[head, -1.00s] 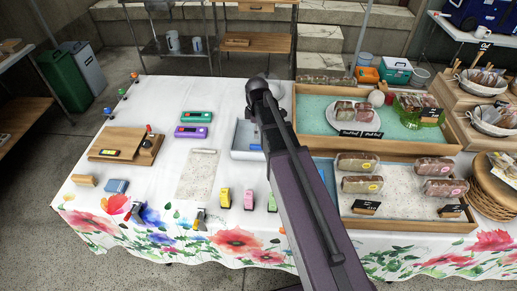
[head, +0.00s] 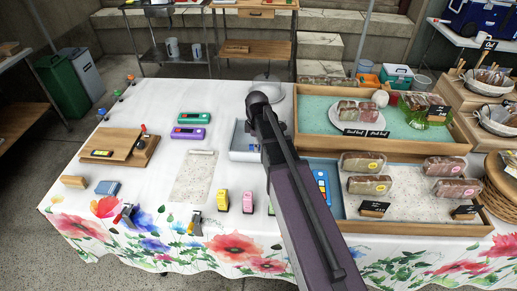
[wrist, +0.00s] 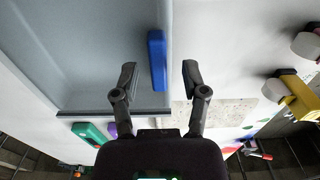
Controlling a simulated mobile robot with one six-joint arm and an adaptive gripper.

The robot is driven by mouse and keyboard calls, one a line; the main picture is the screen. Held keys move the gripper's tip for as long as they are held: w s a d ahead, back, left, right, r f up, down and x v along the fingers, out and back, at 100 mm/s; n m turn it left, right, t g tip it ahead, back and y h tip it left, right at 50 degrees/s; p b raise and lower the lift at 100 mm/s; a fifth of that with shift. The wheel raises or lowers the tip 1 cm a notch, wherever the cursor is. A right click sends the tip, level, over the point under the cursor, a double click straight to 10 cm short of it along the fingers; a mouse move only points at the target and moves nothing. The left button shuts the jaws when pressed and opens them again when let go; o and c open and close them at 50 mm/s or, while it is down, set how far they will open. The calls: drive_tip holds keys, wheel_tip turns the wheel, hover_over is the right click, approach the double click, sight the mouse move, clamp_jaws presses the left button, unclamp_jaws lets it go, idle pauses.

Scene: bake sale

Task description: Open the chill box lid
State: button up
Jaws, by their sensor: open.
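Two boxes could be the chill box, and I cannot tell which: a small teal-and-white box (head: 398,77) behind the display trays, and a blue cooler (head: 473,20) on a side table at the far right. The lids of both look shut. My gripper (wrist: 160,78) is open and empty in the wrist view. It is above the grey tray (wrist: 95,45), with a blue bar (wrist: 157,60) showing between its fingers; contact is not visible. In the head view my arm reaches over the table and hides the fingertips. Both boxes are well apart from it.
A flowered tablecloth (head: 150,195) covers the table. Wooden-framed display trays (head: 385,142) with wrapped loaves stand to the right of my arm. Baskets (head: 495,85) stand at far right. A cutting board (head: 113,143), label makers (head: 190,132) and small tools lie left.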

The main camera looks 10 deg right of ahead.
drive_tip(key=shift+f, duration=0.45)
drive_tip(key=shift+c, duration=0.2)
clamp_jaws()
